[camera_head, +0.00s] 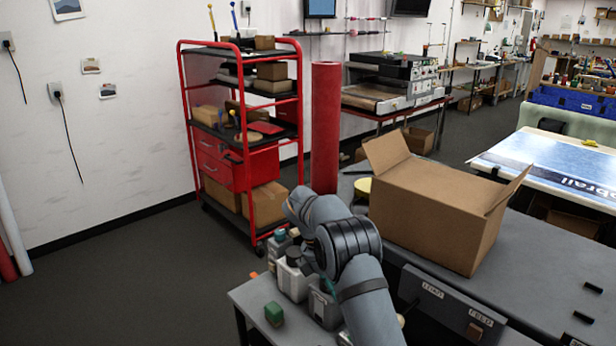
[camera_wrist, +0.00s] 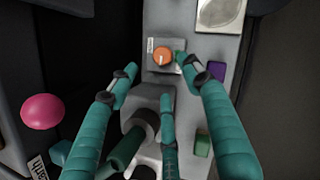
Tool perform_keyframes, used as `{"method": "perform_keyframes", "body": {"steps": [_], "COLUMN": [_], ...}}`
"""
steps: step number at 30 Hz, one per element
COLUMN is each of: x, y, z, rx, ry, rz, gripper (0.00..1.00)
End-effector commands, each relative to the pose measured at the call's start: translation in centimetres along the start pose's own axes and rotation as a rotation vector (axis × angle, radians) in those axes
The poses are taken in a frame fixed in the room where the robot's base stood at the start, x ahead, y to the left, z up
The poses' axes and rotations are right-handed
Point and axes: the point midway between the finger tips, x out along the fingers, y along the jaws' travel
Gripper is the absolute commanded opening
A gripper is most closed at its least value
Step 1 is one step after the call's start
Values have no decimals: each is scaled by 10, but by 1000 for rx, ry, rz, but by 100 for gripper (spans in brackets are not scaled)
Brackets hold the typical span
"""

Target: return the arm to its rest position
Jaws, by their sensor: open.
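My arm (camera_head: 350,255) rises from the bottom of the head view and bends left over the small grey side table (camera_head: 250,292). My gripper (camera_wrist: 158,72) is open in the wrist view, its teal fingers spread apart with nothing held between them. The gripper itself is hidden or unclear in the head view. Beyond the fingertips, an orange knob (camera_wrist: 163,56) sits on a small grey box. I cannot tell the distance from the fingertips to the knob.
Bottles and bins (camera_head: 291,275) crowd the side table beside my arm, with a green block (camera_head: 274,313) at its front. An open cardboard box (camera_head: 435,205) stands right on the grey bench. A red roll (camera_head: 326,125) and red cart (camera_head: 240,165) stand behind. Floor at left is clear.

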Motion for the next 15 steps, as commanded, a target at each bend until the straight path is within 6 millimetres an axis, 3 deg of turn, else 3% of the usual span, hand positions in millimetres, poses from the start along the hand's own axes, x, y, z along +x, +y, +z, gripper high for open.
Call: {"method": "perform_keyframes", "body": {"steps": [15], "x": [91], "y": [-1], "z": [-3], "rx": [-4], "ry": [2], "rz": [0], "gripper": [49]}}
